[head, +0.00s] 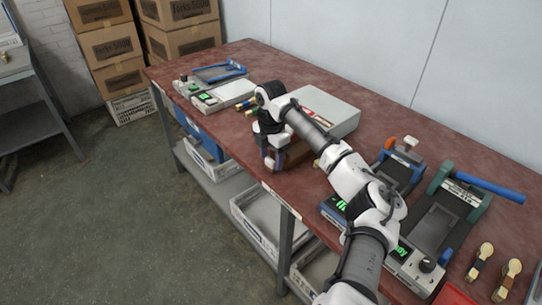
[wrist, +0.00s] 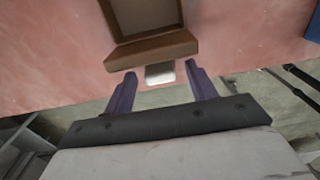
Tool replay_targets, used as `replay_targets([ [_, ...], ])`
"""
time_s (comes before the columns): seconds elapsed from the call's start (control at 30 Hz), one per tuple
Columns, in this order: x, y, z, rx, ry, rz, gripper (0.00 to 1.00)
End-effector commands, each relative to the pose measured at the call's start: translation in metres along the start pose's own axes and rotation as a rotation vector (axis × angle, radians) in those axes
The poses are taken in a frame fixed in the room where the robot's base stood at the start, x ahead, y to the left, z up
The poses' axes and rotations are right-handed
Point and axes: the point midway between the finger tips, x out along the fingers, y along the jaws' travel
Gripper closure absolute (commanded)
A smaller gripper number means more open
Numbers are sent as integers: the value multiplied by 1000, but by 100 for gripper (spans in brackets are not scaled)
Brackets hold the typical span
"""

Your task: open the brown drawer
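The brown drawer (wrist: 150,50) is at the top of the wrist view, with its front board towards me. Its hollow inside (wrist: 143,15) shows behind the front, so it stands at least partly pulled out. A pale metal handle (wrist: 160,74) sticks out from the front. My gripper (wrist: 161,70) is open, with one purple finger on each side of the handle and a small gap on both sides. In the head view, the drawer (head: 297,155) is partly hidden behind my gripper (head: 272,162), below a grey cabinet (head: 335,112).
The red worktop (head: 205,125) holds a white device and blue frame (head: 220,72) at the far left. White bins (head: 255,220) sit on the shelf below. Open floor lies in front.

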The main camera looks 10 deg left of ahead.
Motion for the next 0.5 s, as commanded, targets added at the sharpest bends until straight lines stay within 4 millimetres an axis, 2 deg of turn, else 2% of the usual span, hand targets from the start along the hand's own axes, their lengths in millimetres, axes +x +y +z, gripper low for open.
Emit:
replay_targets([
  [0.27, -7, 1, 0, -1, -1, 2, 44],
  [0.37, -21, 1, 0, -2, -2, 4, 44],
  [0.5, -52, 1, 0, -1, -3, 4, 44],
])
